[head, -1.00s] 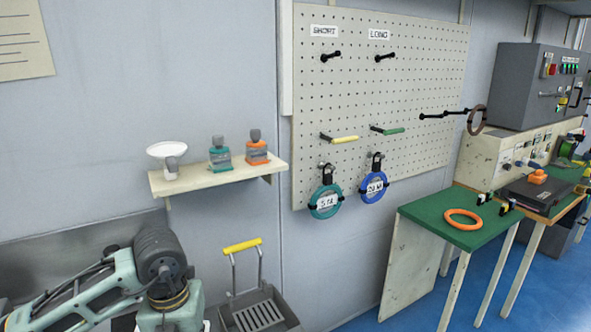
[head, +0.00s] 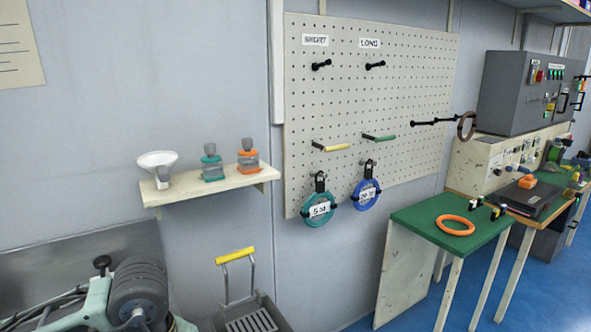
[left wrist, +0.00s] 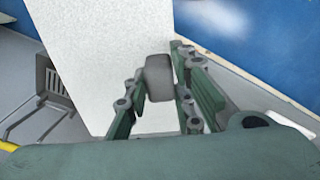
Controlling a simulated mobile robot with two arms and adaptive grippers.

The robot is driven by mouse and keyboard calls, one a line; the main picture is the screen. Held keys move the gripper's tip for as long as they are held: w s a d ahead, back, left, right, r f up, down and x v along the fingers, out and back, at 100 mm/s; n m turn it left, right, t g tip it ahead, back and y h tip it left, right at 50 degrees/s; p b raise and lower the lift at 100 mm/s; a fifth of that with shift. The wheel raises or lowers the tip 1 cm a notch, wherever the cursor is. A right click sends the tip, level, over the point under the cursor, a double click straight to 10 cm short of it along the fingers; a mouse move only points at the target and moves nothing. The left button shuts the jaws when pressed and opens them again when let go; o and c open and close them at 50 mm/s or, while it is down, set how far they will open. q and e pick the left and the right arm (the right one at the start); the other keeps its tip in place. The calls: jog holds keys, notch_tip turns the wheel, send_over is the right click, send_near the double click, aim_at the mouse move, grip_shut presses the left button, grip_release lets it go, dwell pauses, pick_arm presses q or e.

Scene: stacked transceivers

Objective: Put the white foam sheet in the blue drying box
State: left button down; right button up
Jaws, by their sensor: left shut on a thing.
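The white foam sheet (left wrist: 108,55) shows in the left wrist view as a pale, flat, speckled panel running from the top edge down behind the fingers. My left gripper (left wrist: 160,78) is shut on it; the exact contact is partly hidden by the fingers. In the head view only part of my left arm shows at the lower left, and the gripper and sheet are out of the picture. A blue surface fills the upper right of the wrist view; I cannot tell whether it is the drying box or floor. My right gripper is not in view.
A grey slotted container (head: 252,322) with a yellow handle stands below the wall shelf (head: 215,189); it also shows in the wrist view (left wrist: 54,85). A pegboard (head: 400,100) holds hanging rings. A green-topped table (head: 410,216) with an orange ring (head: 456,225) stands at right.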

pick_arm(q)
jog(key=m, duration=0.2)
jog(key=s+m, duration=0.1)
jog(key=m, duration=0.3)
jog(key=shift+s+d+r+m, duration=0.1)
jog(key=shift+s+d+m, duration=0.05)
jog(key=shift+s+m, duration=0.2)
jog(key=m, duration=0.2)
jog(key=s+m, duration=0.1)
jog(key=m, duration=0.3)
jog(key=shift+s+d, duration=0.1)
jog(key=shift+s, duration=0.3)
